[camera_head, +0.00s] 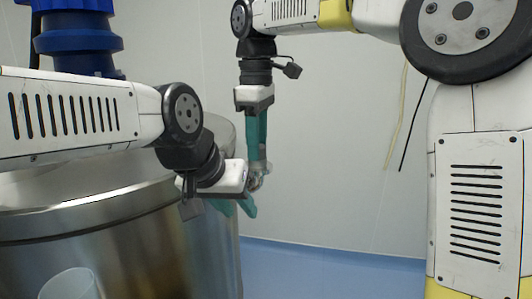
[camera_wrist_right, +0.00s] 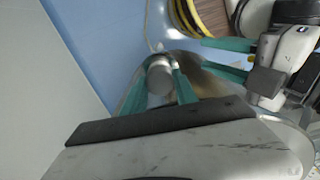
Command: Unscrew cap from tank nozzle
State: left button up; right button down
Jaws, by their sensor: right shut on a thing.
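The steel tank (camera_head: 135,245) stands at the left in the head view. My right gripper (camera_head: 257,168) points straight down beside the tank's right side. Its teal fingers are shut on a small grey round cap (camera_wrist_right: 158,82), seen between the fingertips (camera_wrist_right: 160,80) in the right wrist view. The cap is mostly hidden in the head view. I cannot tell the nozzle apart from the cap. My left gripper (camera_head: 236,208) is just below and left of the right one. In the right wrist view its two fingers (camera_wrist_right: 205,55) are apart with nothing between them.
A clear cup-like vessel (camera_head: 70,285) shows at the lower left. A blue column (camera_head: 75,40) rises at the upper left. Yellow and black hoses (camera_head: 400,115) hang by the pale wall. The blue floor (camera_head: 330,262) to the right of the tank is clear.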

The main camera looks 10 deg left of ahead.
jog(key=n, duration=0.4)
jog(key=n, duration=0.4)
jog(key=c, duration=1)
grip_release()
jog(key=shift+c, duration=0.2)
jog(key=m, duration=0.4)
